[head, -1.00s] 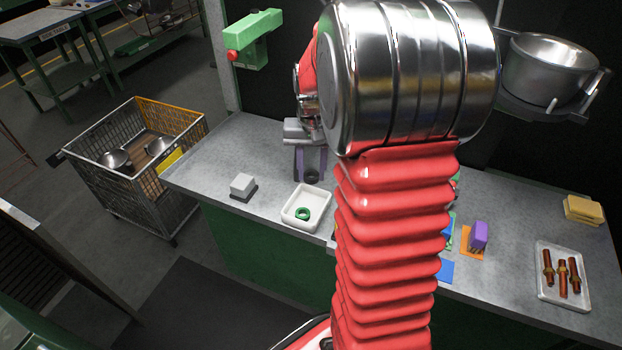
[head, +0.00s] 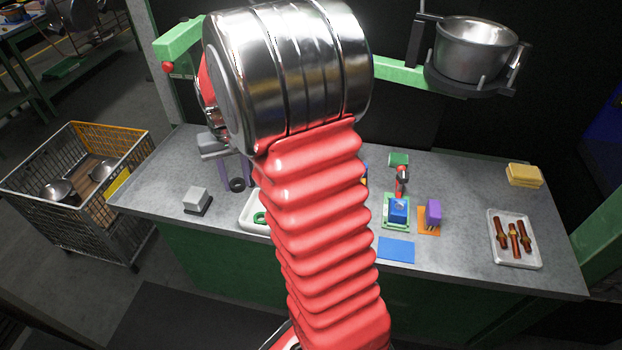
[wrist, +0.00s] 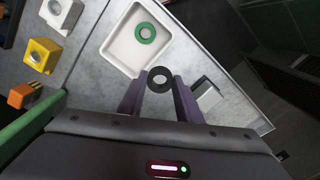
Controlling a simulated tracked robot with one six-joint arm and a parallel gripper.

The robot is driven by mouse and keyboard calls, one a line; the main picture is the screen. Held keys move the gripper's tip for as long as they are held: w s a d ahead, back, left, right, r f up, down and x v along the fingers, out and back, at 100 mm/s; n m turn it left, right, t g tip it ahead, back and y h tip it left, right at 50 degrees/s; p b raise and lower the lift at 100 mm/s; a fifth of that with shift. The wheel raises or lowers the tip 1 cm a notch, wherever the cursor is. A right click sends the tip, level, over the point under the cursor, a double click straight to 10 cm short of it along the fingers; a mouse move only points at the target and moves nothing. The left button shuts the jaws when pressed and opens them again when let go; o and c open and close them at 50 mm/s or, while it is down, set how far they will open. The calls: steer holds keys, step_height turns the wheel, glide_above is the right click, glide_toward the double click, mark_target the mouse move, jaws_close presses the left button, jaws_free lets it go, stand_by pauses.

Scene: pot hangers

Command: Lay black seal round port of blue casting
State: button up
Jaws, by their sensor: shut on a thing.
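The black seal (wrist: 160,78) is a dark ring between the tips of my gripper's purple fingers (wrist: 160,88). My gripper is shut on it and holds it over the grey bench. In the head view the seal (head: 237,184) hangs at my gripper's tips (head: 236,176), left of my red arm. The blue casting (head: 398,211) stands on a green base on the bench, well to the right of my gripper and arm. Its top looks pale, but the port is too small to make out. I cannot pick out the casting in the wrist view.
A white tray (wrist: 112,45) with a green ring (wrist: 146,33) lies near the seal. A grey block (head: 196,198) is left of it. A purple block (head: 433,213) stands beside the casting, with a flat blue pad (head: 396,250) in front. A tray of brown parts (head: 494,220) is farther right.

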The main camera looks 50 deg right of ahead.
steer(key=w+a+f+n, duration=0.1)
steer(key=w+a+n, duration=0.1)
steer(key=a, duration=0.6)
steer(key=w+a+f+n, duration=0.2)
steer(key=w+a, duration=0.3)
steer(key=a, duration=0.3)
steer(key=shift+w+a+n, duration=0.15)
steer(key=shift+w+n, duration=0.1)
steer(key=shift+n, duration=0.45)
